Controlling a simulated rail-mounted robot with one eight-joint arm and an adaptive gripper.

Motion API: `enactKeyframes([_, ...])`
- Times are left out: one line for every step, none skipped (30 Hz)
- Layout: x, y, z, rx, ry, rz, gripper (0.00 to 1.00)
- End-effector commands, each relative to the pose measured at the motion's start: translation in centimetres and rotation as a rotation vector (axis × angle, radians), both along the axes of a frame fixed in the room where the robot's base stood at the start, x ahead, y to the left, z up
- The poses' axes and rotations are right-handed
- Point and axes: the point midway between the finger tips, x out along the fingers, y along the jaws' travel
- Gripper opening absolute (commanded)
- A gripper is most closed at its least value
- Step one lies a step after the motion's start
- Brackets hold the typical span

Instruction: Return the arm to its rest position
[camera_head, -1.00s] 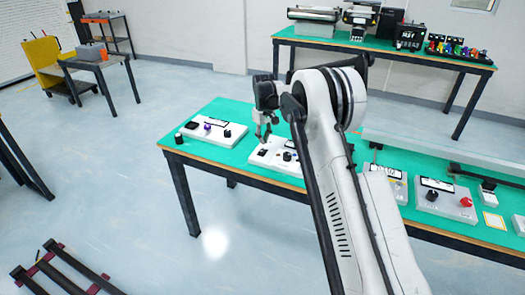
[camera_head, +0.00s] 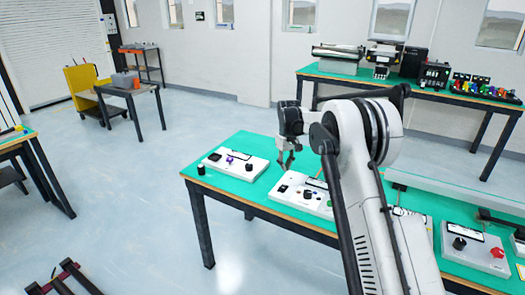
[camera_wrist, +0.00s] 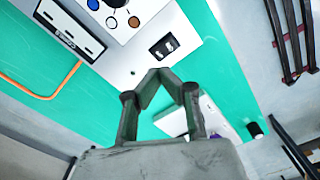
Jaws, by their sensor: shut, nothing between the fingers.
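My gripper (camera_head: 286,163) is above the green-topped table (camera_head: 250,190) in the head view, over the far side of a white control panel (camera_head: 303,196) with dark knobs. In the wrist view my gripper (camera_wrist: 158,76) has its fingertips together, with nothing held between them. That view also shows a white panel (camera_wrist: 125,62) with round buttons, a black switch and a labelled display box beyond the fingertips. My arm crosses the head view and hides part of the table.
Another white panel (camera_head: 245,170) with a purple knob is at the table's left end, beside a small black cylinder (camera_head: 201,170). A panel with a red knob (camera_head: 470,252) is at right. A back table (camera_head: 430,88) holds machines.

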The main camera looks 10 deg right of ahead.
Motion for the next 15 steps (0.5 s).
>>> enactKeyframes([-0.6,0.0,1.2,0.0,-0.008,-0.006,0.0])
enactKeyframes([-0.9,0.0,1.9,0.0,-0.015,-0.01,0.0])
enactKeyframes([-1.4,0.0,3.0,0.0,-0.025,-0.016,0.0])
enactKeyframes([-1.9,0.0,3.9,0.001,-0.034,-0.021,0.0])
enactKeyframes([-2.4,0.0,4.7,0.001,-0.041,-0.027,0.0])
enactKeyframes([-3.0,0.0,5.9,0.001,-0.053,-0.035,0.0])
enactKeyframes([-3.5,0.0,6.7,0.002,-0.061,-0.041,0.0])
enactKeyframes([-4.1,0.0,7.5,0.002,-0.07,-0.046,0.0])
enactKeyframes([-4.8,0.0,8.5,0.003,-0.081,-0.053,0.0])
enactKeyframes([-5.4,0.0,9.3,0.004,-0.09,-0.059,0.0])
enactKeyframes([-5.9,0.0,10.0,0.004,-0.098,-0.065,0.0])
enactKeyframes([-6.7,0.0,11.0,0.005,-0.108,-0.073,0.0])
enactKeyframes([-7.3,0.0,11.7,0.006,-0.118,-0.078,0.0])
enactKeyframes([-8.0,0.0,12.3,0.006,-0.126,-0.084,0.0])
enactKeyframes([-8.9,0.0,13.2,0.007,-0.137,-0.091,0.0])
